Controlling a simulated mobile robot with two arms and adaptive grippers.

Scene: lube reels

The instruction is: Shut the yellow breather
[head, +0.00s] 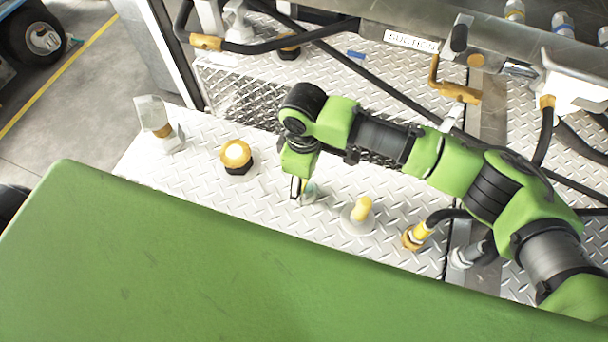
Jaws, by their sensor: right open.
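A yellow knob on a pale round base (361,209), which looks like the yellow breather, stands on the diamond-plate deck. Whether it is open or shut I cannot tell. A second yellow part, a cap on a black base (236,155), sits farther left. My right gripper (297,188) points down at the deck between these two, closer to the knob and apart from both. It is open and seems to hold nothing. My left gripper is out of view.
A clear cup-like fitting (152,124) stands at the deck's left end. Hose ends with yellow fittings (416,236) lie right of the knob. Black hoses and an orange-yellow valve handle (455,90) hang behind my right arm. The deck (195,180) around the cap is clear.

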